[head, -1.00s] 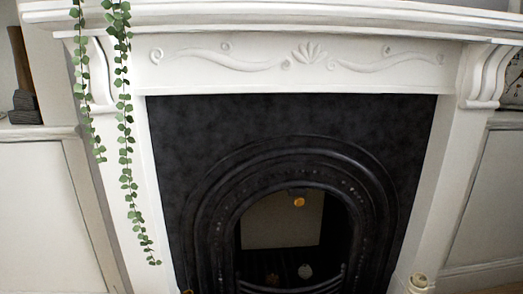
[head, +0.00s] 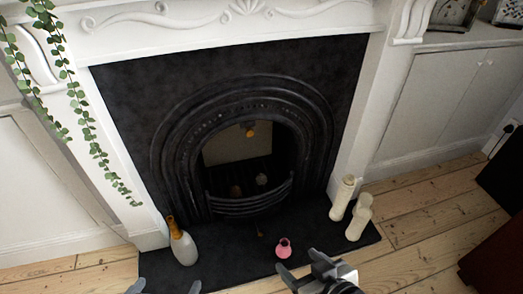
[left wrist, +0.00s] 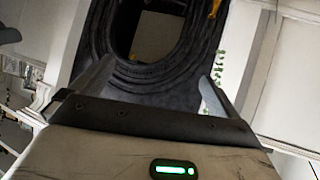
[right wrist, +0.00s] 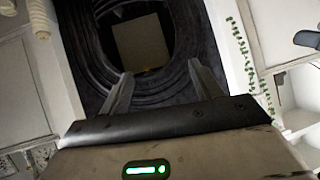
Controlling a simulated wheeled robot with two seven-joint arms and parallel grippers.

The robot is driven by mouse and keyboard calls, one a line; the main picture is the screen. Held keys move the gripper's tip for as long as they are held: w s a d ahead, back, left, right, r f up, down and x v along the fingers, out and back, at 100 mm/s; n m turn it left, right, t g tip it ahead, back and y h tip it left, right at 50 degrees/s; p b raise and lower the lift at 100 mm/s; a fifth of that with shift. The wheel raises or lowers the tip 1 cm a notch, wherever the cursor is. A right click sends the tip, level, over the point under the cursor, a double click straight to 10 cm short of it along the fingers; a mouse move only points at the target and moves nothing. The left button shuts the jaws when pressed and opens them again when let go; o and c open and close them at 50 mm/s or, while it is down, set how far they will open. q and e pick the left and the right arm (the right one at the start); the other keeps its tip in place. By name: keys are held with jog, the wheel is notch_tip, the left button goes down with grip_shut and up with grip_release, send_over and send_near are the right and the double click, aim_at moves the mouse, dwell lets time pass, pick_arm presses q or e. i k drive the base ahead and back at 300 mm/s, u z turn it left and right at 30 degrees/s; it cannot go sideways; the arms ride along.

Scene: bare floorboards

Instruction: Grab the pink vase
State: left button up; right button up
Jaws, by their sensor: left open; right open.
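The small pink vase (head: 284,248) stands upright on the dark hearth slab, in front of the fireplace opening, in the head view. My right gripper (head: 311,269) is open and empty at the bottom edge of the head view, just right of and nearer than the vase. My left gripper (head: 165,287) is open at the bottom edge, to the left of the vase; only its fingertips show. In the left wrist view the left fingers (left wrist: 152,92) are apart with nothing between them. In the right wrist view the right fingers (right wrist: 160,92) are also apart and empty. Neither wrist view clearly shows the vase.
A white and orange bottle-shaped vase (head: 183,246) stands at the hearth's left. Cream vases (head: 358,217) stand at its right end. The black fireplace (head: 240,140) rises behind. A hanging vine (head: 85,125) is at left. Floorboards (head: 425,225) are bare at right.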

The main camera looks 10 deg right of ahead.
aim_at(283, 250)
jog(key=u, duration=3.65)
jog(key=k, duration=2.3)
jog(key=z, duration=1)
jog(key=i, duration=0.5)
jog(key=z, duration=0.05)
